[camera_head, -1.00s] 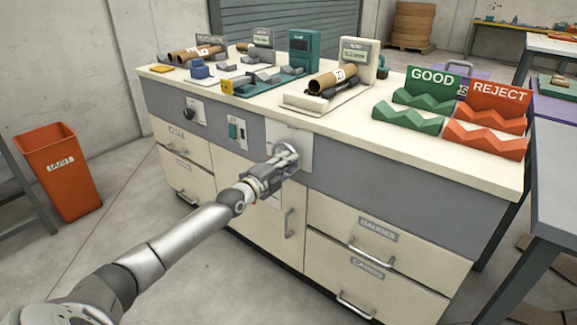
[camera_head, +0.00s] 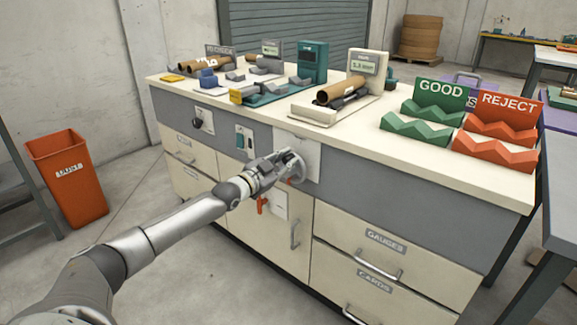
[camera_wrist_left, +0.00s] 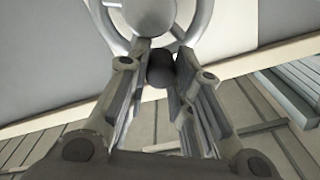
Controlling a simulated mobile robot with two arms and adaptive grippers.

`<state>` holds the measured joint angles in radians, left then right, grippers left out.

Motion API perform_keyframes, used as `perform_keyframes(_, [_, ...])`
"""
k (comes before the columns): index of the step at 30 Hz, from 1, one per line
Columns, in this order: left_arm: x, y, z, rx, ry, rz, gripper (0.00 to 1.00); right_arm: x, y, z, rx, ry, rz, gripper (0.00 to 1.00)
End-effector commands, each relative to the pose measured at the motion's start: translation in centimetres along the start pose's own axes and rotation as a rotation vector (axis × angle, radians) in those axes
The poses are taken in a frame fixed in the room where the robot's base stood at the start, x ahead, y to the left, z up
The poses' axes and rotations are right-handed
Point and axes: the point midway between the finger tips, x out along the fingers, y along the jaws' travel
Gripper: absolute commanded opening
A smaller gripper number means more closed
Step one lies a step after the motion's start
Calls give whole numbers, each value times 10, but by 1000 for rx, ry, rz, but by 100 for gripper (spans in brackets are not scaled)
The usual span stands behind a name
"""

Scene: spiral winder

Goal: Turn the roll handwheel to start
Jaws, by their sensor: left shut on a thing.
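The grey roll handwheel (camera_head: 299,171) sits on a pale plate on the cabinet's front, partly hidden by my gripper. In the left wrist view its ring and round hub (camera_wrist_left: 150,14) fill the top. My left gripper (camera_head: 285,161) is at the wheel, shut on its dark handle knob (camera_wrist_left: 160,68), which shows between the fingers in the left wrist view. A brown cardboard roll (camera_head: 343,92) lies on a cream stand (camera_head: 308,112) on the bench above. My right gripper is not in view.
A display (camera_head: 368,62) stands behind the roll. Green GOOD (camera_head: 416,128) and red REJECT (camera_head: 495,153) racks are at the right of the bench. An orange bin (camera_head: 70,185) stands at left. A red-orange part (camera_head: 262,205) shows below my gripper.

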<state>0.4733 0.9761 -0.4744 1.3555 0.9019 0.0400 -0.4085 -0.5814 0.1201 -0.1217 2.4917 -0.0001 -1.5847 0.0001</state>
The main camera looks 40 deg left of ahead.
Motion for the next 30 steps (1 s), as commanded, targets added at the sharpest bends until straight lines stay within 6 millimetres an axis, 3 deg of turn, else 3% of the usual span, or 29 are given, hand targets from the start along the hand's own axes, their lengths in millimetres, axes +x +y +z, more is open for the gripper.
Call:
perform_keyframes(12, [0,-19,12,-391,-1,-3,0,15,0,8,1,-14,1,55])
perform_keyframes(30, [0,-33,36,-961,-2,-3,0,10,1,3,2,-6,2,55])
